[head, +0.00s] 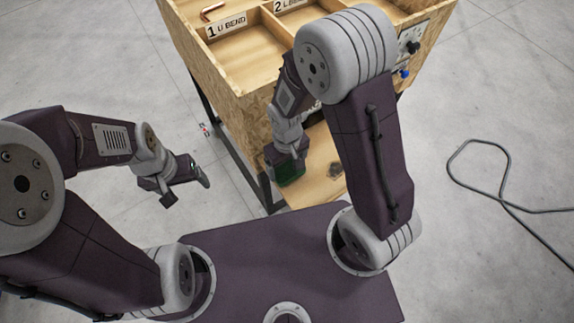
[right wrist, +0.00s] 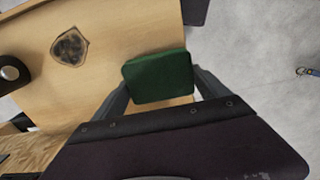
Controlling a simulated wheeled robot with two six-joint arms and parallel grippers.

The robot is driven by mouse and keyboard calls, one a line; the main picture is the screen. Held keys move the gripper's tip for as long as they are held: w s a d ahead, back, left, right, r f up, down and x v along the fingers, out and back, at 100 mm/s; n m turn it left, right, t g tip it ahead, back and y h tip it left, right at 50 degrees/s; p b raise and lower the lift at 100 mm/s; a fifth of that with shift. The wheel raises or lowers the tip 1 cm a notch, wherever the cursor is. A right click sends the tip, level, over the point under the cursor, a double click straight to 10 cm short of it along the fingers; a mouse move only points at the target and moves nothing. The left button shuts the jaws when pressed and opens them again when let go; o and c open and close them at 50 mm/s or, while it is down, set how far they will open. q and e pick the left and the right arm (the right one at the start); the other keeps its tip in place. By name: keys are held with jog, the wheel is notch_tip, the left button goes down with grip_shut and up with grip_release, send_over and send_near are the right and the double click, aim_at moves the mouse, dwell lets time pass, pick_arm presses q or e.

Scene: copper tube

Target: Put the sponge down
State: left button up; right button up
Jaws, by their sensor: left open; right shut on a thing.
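A green sponge (right wrist: 158,76) sits between the two fingers of my right gripper (right wrist: 160,85) in the right wrist view. The right gripper is shut on it. In the head view the sponge (head: 290,173) shows dark green below my right gripper (head: 285,158), over the light wooden lower shelf (head: 322,170). I cannot tell whether the sponge touches the shelf. My left gripper (head: 186,190) is open and empty, over the floor to the left of the wooden bench.
A wooden bench with compartments (head: 243,62) stands at the back, with labels and a copper U-bend (head: 213,9). A dark stain (right wrist: 69,47) marks the shelf beside the sponge. Knobs (head: 411,47) sit on the bench's right side. A black cable (head: 478,175) lies on the floor at right.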

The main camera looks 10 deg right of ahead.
jog(key=shift+w+f, duration=0.15)
jog(key=shift+f, duration=0.45)
jog(key=shift+s+f, duration=0.1)
jog(key=shift+s, duration=0.1)
jog(key=o, duration=1.1)
jog(key=shift+c, duration=0.2)
jog(key=shift+o, duration=0.4)
jog(key=shift+w, duration=0.1)
